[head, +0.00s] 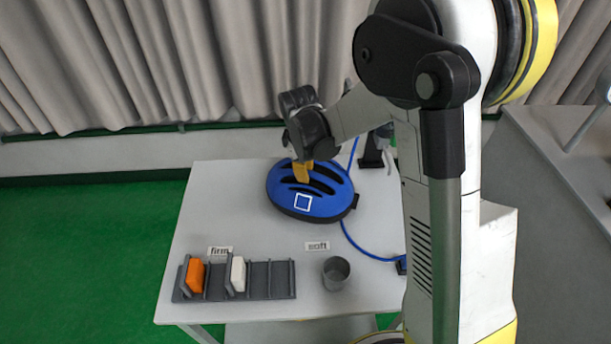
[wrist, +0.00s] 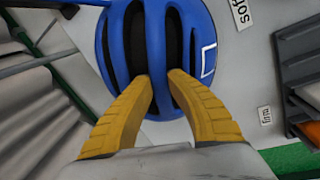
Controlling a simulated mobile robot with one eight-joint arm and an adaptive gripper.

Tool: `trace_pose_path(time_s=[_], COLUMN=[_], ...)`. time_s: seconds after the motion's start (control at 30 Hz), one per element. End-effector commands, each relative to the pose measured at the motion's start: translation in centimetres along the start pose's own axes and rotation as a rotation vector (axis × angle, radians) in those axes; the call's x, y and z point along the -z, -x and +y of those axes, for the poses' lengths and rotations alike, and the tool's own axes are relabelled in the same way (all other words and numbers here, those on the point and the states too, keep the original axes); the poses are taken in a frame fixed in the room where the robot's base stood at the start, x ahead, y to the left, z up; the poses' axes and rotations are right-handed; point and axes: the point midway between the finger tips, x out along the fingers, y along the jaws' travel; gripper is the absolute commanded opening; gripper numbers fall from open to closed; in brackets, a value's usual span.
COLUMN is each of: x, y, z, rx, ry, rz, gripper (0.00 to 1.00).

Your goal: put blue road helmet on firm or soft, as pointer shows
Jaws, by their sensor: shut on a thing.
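The blue road helmet (head: 325,207) with black vents and a white square outline is over the back middle of the pale table. I cannot tell whether it touches the tabletop. My gripper (head: 303,172) reaches down onto its top. In the wrist view, the yellow fingers (wrist: 160,79) are shut on a central rib of the helmet (wrist: 117,45). The "firm" label (head: 219,252) lies on the table at front left, and the "soft" label (head: 317,246) lies to its right. I cannot make out a pointer or its direction.
A grey slotted rack (head: 266,280) at front left holds an orange block (head: 194,274) and a white block (head: 238,273). A grey cup (head: 335,273) stands right of it. A blue cord (head: 362,248) runs along the table's right side.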

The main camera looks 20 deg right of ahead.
Motion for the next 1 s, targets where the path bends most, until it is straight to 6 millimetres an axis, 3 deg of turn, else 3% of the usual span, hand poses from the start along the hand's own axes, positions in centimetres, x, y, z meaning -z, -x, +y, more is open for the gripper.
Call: trace_pose_path(time_s=[0.07,0.37,0.4,0.43,0.47,0.77,0.87,1.0], x=[0.0,0.0,0.0,0.0,0.0,0.0,0.0,0.0], y=[-0.8,-1.0,-1.0,-0.9,-0.9,-0.6,0.7,3.8], z=[-0.2,-0.2,-0.2,-0.2,-0.2,-0.1,-0.1,-0.1], rx=[0.000,0.000,0.000,0.000,0.000,0.000,0.000,0.000], ry=[0.000,0.000,0.000,0.000,0.000,0.000,0.000,0.001], rz=[0.000,0.000,0.000,0.000,0.000,0.000,0.000,0.000], gripper=[0.00,0.00,0.26,0.35,0.37,0.37,0.37,0.37])
